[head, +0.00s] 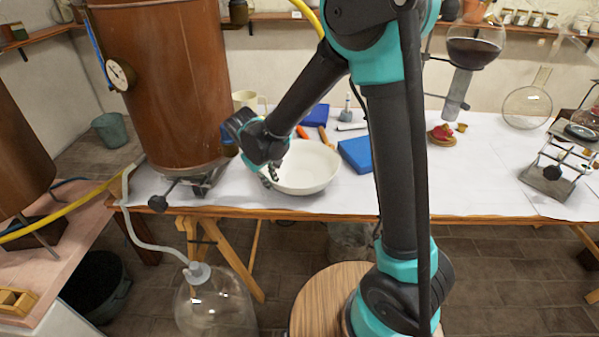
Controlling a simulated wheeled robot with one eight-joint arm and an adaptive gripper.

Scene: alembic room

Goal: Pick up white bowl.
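The white bowl (311,171) stands upright on the white-topped table, near its front edge, in the head view. It looks empty. My gripper (271,176) is at the left rim of the bowl, with its fingers pointing down. The gripper and wrist cover part of the bowl's left side. The fingers are small and partly dark against the bowl, so I cannot tell if they are open or shut, or if they touch the rim.
A large copper vessel (172,85) stands close left of my gripper. Behind the bowl are a cream mug (246,100), a blue box (356,153) and an orange-handled tool (323,135). A glass carboy (215,305) stands on the floor. The table right of my arm has free room.

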